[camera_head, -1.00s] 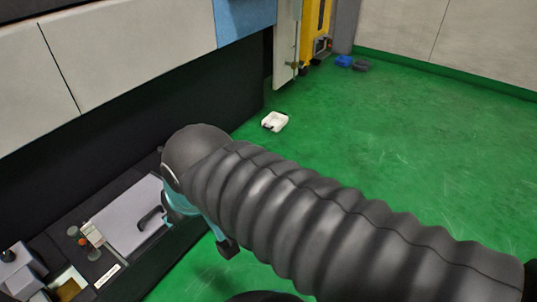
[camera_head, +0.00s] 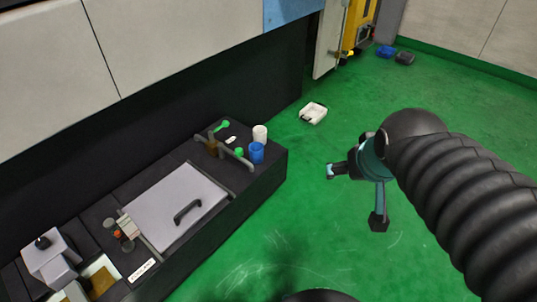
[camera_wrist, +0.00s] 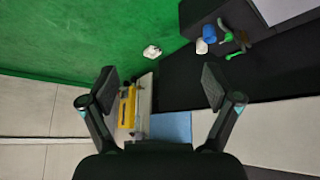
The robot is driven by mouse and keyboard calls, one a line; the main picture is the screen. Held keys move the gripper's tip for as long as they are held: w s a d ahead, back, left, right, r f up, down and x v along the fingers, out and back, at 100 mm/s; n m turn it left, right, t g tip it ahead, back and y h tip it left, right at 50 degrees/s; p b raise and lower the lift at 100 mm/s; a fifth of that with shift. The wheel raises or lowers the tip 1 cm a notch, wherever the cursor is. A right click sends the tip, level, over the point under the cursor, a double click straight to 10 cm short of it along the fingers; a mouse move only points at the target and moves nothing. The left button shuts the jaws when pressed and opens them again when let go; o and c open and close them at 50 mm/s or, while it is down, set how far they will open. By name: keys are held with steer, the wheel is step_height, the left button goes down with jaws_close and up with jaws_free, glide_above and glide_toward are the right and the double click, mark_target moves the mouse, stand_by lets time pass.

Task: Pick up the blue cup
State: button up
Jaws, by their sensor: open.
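The blue cup (camera_head: 256,153) stands on the right end of a dark bench top, just in front of a white cup (camera_head: 260,134). In the wrist view the blue cup (camera_wrist: 209,34) shows near the top right, beside the white cup (camera_wrist: 202,47). My gripper (camera_head: 352,196) is open and empty, out over the green floor to the right of the bench and apart from the cup. Its two fingers (camera_wrist: 157,86) are spread wide in the wrist view, with nothing between them up close.
The bench (camera_head: 270,180) also carries a grey handled lid (camera_head: 165,210), a grey bar, green items and a brown item near the cups. A white object (camera_head: 313,113) lies on the floor. Blue and dark bins are at the back. Green floor is open to the right.

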steer(key=w+a+f+n+t+b, duration=0.1)
steer(key=w+f, duration=0.2)
steer(key=w, duration=0.4)
steer(key=w+a+f+t+b, duration=0.1)
steer(key=w+f, duration=0.2)
steer(key=w, duration=0.4)
steer(key=n+t+y+b, duration=0.3)
steer(key=n+y+b, duration=0.1)
steer(key=y+b, duration=0.15)
glide_toward(254, 146)
steer(key=shift+w+f+y, duration=0.55)
steer(key=shift+w+f, duration=0.25)
steer(key=shift+w, duration=0.1)
steer(key=shift+x, duration=2.6)
steer(key=shift+a+r, duration=0.1)
steer(key=shift+a, duration=0.05)
steer(key=c, duration=1.2)
